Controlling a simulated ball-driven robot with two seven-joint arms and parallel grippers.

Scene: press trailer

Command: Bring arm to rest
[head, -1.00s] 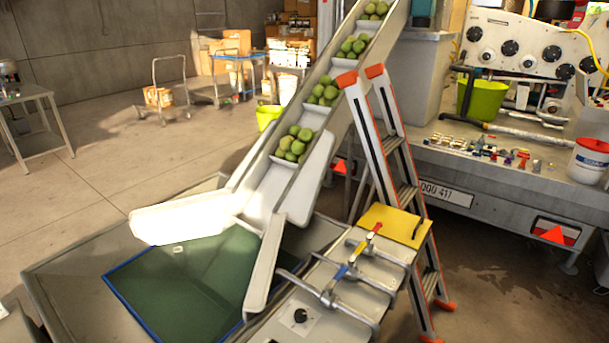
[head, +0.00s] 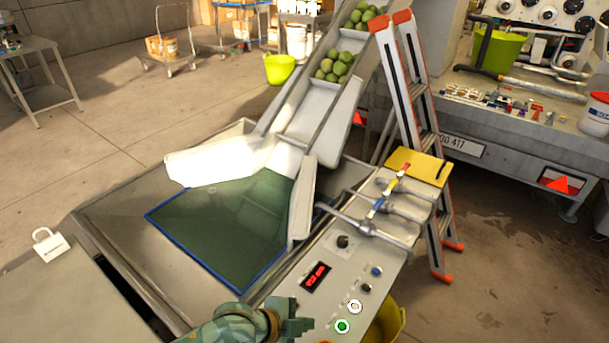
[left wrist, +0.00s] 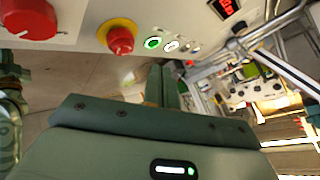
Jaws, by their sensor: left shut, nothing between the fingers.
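My left gripper (head: 300,326) is at the bottom of the head view, beside the lower end of the control panel (head: 327,255). It is shut with nothing in it. In the left wrist view the shut green fingers (left wrist: 162,85) point away from the camera, below the panel's lit buttons. The panel carries a red display (head: 315,277), a green-lit button (head: 342,326) and a white-lit button (head: 355,306). In the left wrist view a red mushroom button on a yellow collar (left wrist: 120,38) and a big red knob (left wrist: 30,17) show. My right gripper is not in view.
A conveyor (head: 312,110) carries green fruit down to a tank (head: 140,222). Levers (head: 365,222) stick up from the panel. A ladder (head: 415,85) stands behind it. A yellow bucket (head: 390,320) is below the panel's right side.

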